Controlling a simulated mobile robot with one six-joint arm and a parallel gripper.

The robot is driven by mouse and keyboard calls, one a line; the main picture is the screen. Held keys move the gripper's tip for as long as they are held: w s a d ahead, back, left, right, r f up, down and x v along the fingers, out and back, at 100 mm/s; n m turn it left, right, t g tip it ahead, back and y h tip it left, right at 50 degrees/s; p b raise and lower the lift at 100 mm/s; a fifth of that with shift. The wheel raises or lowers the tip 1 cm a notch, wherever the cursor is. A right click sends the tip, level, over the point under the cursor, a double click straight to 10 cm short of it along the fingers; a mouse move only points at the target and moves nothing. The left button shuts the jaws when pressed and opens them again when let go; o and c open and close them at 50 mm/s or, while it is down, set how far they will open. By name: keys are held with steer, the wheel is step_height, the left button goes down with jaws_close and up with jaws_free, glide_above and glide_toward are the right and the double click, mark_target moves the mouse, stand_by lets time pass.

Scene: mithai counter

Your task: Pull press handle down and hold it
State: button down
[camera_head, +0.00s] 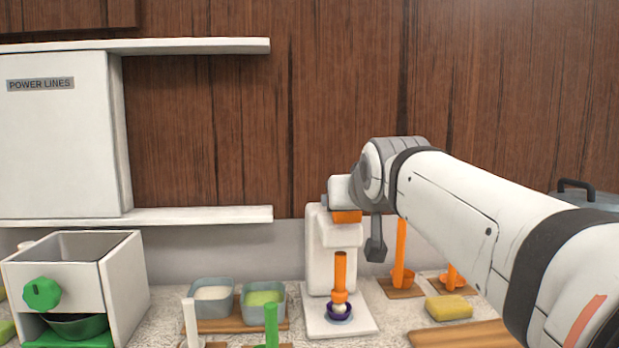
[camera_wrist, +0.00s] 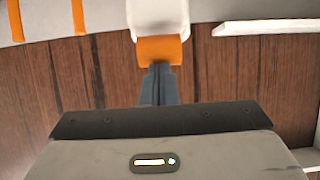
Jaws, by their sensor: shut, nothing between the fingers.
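The white press (camera_head: 318,258) stands on the counter right of centre. Its orange handle (camera_head: 347,216) is at the top front, close under my wrist. In the wrist view the orange handle (camera_wrist: 160,50) lies across the front of the white press (camera_wrist: 158,14). My gripper (camera_wrist: 160,70) is shut and empty, its dark fingertips right at the handle's edge. I cannot tell whether they touch it. In the head view my wrist hides the fingers and part of the press top.
An orange upright piece (camera_head: 340,270) stands over a purple cup (camera_head: 339,311) on the press base. Two tubs (camera_head: 212,282) (camera_head: 264,290) stand to its left. A white shelf (camera_head: 200,215) is at left.

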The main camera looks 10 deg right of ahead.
steer(key=shift+s+f+t+b, duration=0.15)
steer(key=shift+f+t+b, duration=0.25)
steer(key=shift+f, duration=0.55)
steer(key=shift+r+p, duration=0.3)
steer(key=shift+r, duration=0.1)
steer(key=shift+r, duration=0.1)
stand_by(0.5)
steer(key=shift+r+p, duration=0.55)
steer(key=shift+r, duration=0.15)
